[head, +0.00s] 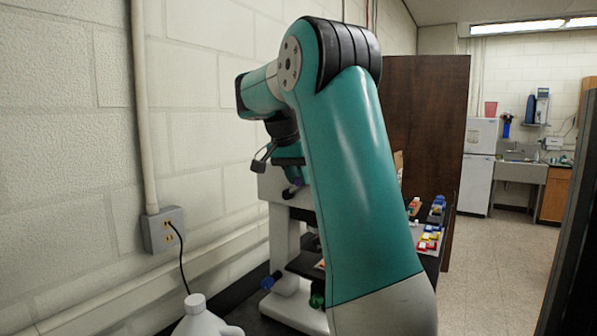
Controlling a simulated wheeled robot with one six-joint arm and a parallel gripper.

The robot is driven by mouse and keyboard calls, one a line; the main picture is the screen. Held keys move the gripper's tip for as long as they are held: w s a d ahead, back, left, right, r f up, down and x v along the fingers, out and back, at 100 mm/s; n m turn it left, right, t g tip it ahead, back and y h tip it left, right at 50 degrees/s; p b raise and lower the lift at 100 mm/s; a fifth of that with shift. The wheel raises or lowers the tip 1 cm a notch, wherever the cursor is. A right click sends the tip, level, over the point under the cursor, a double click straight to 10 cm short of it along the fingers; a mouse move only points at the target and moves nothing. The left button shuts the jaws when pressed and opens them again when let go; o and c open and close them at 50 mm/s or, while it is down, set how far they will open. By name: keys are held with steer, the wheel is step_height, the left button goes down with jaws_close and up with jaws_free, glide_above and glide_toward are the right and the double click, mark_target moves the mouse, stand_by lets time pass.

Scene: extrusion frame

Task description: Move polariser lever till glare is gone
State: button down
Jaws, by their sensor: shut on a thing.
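A white upright instrument (284,232), which looks like a microscope, stands on the dark bench, partly hidden behind my teal arm. My gripper (291,182) is small in view at the instrument's upper part, below my wrist. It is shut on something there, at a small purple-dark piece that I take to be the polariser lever. The lever's outline and angle are too small to make out. My arm hides the instrument's right side. No glare or image from the instrument can be seen in this view.
A white jug (205,318) stands at the front of the bench. A wall outlet (163,230) with a black cord is at the left. Small coloured items (428,240) lie to the right of my arm. A dark brown panel (432,125) stands behind; open floor (500,275) lies at right.

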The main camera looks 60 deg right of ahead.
steer(key=c, duration=1.2)
jaws_free()
steer(key=shift+f, duration=0.1)
steer(key=p+v, duration=0.6)
steer(key=v, duration=0.6)
